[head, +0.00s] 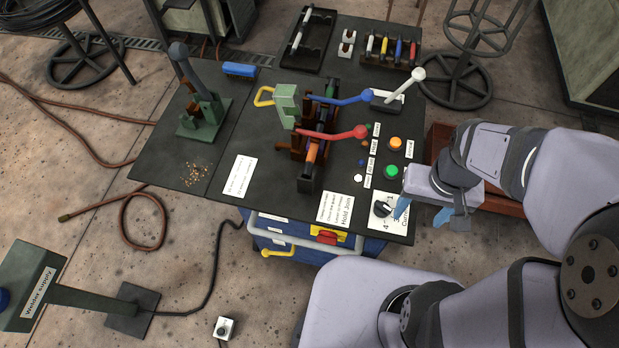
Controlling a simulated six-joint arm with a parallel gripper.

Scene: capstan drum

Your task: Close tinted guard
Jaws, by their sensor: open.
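The tinted guard (287,104) is a pale green panel with a yellow loop handle (264,96) on its left. It appears raised, standing at the back left end of the brown clamp fixture (309,150) on the dark workbench (215,205). The fixture, with a bar along it, shows largely uncovered. My gripper (424,213) is at the bench's front right corner, far from the guard, close to the black rotary knob (382,208). Its blue fingers are apart and nothing shows between them.
A blue lever (345,98) and a red lever (335,133) reach right from the fixture. Green (392,171) and orange (395,143) buttons sit at the right. A green lever press (200,115) stands at the left.

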